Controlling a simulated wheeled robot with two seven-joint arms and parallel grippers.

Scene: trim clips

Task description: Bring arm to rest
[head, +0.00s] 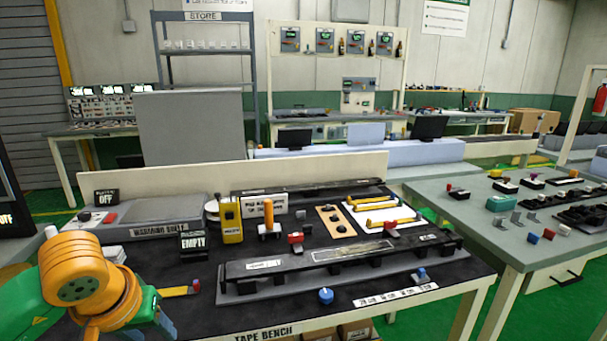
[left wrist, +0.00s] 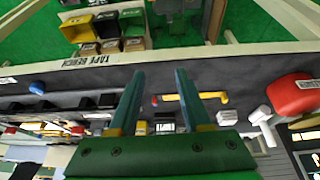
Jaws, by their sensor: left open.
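My left arm, orange and green, comes in at the lower left of the head view. In the left wrist view my left gripper (left wrist: 161,75) has its two blue-grey fingers apart, with nothing between the tips. It hangs over the dark top of the tape bench (head: 360,322), near the front edge and apart from the objects there. A yellow tool with a red end (head: 180,291) lies on the bench just right of the arm. It also shows beyond the fingers in the left wrist view (left wrist: 205,95). My right gripper is in neither view.
A long dark trim strip (head: 290,265) on a grey base fills the bench middle. A blue knob (head: 326,296) stands before it. A second table (head: 480,222) is at right.

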